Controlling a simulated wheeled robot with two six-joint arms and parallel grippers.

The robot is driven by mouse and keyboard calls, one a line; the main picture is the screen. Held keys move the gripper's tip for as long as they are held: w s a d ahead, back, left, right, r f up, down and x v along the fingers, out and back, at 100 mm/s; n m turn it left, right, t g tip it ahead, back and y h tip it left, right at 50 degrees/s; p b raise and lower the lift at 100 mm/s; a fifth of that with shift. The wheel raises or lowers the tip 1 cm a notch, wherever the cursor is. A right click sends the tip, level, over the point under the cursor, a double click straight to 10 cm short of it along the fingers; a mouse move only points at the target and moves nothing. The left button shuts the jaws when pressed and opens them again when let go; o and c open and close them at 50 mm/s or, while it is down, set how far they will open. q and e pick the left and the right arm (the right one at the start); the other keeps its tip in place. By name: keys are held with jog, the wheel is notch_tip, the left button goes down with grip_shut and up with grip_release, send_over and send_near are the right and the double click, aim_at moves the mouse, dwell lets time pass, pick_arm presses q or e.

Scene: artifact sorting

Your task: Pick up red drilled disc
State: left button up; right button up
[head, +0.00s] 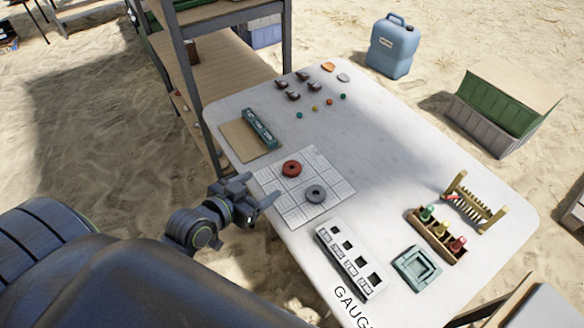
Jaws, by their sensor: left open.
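The red drilled disc (292,168) is a flat ring with a dark hole in its middle. It lies on a white gridded sheet (325,163) on the table. A grey drilled disc (316,193) lies on the same sheet, below and right of the red one. My left gripper (262,192) is open and empty at the left edge of the table, left of and below the red disc and apart from it. My right gripper is not in view.
The white table (400,160) also holds a teal case (260,128) on a brown board, a slotted gauge block (348,258), a teal tray (416,268), a wooden bottle holder (437,236) and a small rack (474,205). Shelving (225,65) stands behind. The table's middle right is clear.

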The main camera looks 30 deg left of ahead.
pick_arm(q)
send_near(293, 166)
jog(key=shift+w+d, duration=0.25)
jog(key=shift+w, duration=0.25)
jog(key=shift+f+x, duration=0.15)
jog(key=shift+x, duration=1.35)
jog(key=shift+f+x, duration=0.1)
jog(key=shift+x, duration=1.35)
jog(key=shift+s+a, duration=0.1)
jog(key=c, duration=1.1)
jog(key=shift+o, duration=0.2)
jog(key=shift+r, duration=0.1)
